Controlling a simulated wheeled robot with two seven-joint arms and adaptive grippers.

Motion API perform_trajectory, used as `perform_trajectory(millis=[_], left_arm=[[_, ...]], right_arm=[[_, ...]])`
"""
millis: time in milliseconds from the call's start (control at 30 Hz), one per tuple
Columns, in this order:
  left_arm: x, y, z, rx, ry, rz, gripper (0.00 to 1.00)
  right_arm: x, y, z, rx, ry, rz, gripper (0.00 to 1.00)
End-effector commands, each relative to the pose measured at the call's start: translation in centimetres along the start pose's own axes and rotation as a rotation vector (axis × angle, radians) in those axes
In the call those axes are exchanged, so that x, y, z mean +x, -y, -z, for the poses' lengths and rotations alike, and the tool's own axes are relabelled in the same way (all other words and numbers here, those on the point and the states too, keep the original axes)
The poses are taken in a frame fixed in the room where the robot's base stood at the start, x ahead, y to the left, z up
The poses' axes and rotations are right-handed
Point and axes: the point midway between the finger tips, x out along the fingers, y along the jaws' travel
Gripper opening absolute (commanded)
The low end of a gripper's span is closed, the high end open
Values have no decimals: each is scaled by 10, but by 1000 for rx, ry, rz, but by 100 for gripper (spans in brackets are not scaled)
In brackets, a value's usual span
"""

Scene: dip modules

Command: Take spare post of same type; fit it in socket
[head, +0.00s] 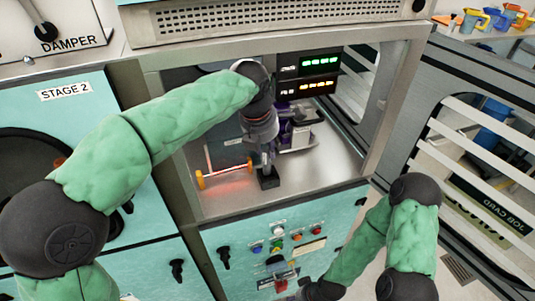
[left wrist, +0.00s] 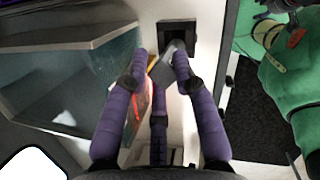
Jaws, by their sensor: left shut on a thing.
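My left gripper (head: 266,158) reaches down into the open bay. In the left wrist view its purple fingers (left wrist: 163,78) are closed around a grey post (left wrist: 168,62). A black square socket block (left wrist: 178,38) lies just beyond the fingertips. It also shows in the head view (head: 268,180), on the bay floor directly below the gripper. The post's tip is close to the socket; whether it is inside or just above I cannot tell. The fingers hide part of the post. Only my right arm's forearm and wrist show, low in the head view; its fingers are not visible.
An orange-ended bar (head: 224,174) with a red glow stands left of the socket. Green and amber displays (head: 307,75) and purple-grey equipment (head: 300,128) are behind. The bay's side posts and top frame the opening. Buttons (head: 278,247) line the panel below.

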Motion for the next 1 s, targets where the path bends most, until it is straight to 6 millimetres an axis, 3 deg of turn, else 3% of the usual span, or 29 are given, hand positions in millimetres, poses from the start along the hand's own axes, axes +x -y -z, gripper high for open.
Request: perform_trajectory(millis=[200,467,867,900,967,1000], left_arm=[[6,-2,-6,0,0,0,0],[35,2,4,0,-1,1,0],[39,2,5,0,0,0,0],[39,2,5,0,0,0,33],[39,2,5,0,0,0,50],[39,2,5,0,0,0,51]], right_arm=[[1,0,0,0,0,0,52],[13,-4,0,0,0,0,52],[14,-5,1,0,0,0,52],[14,-5,0,0,0,0,52],[13,-5,0,0,0,0,52],[13,-5,0,0,0,0,52]])
